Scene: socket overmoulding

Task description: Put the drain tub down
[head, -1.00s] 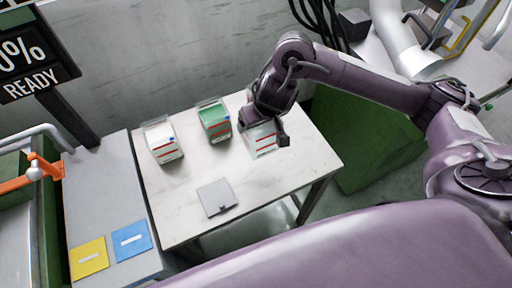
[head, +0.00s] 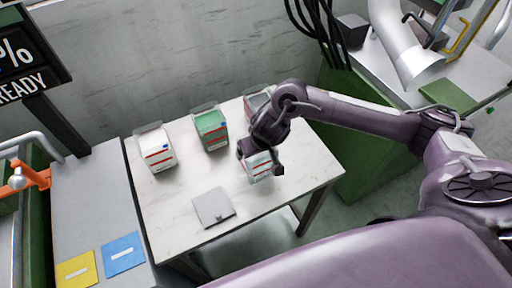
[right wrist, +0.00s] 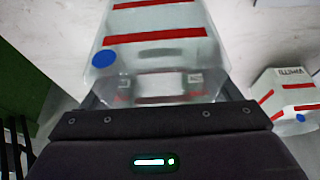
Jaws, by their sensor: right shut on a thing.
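My right gripper (head: 260,162) is shut on a pale tub with red stripes (head: 259,168), which I take to be the drain tub. It is over the right part of the white table; whether its base touches the tabletop I cannot tell. In the right wrist view the held tub (right wrist: 155,50) fills the top middle, with red bands and a blue dot on its face; the fingertips are hidden there. My left gripper is not in view.
A flat grey plate (head: 213,207) lies near the front edge. A yellow card (head: 76,270) and a blue card (head: 123,254) lie on the left bench.

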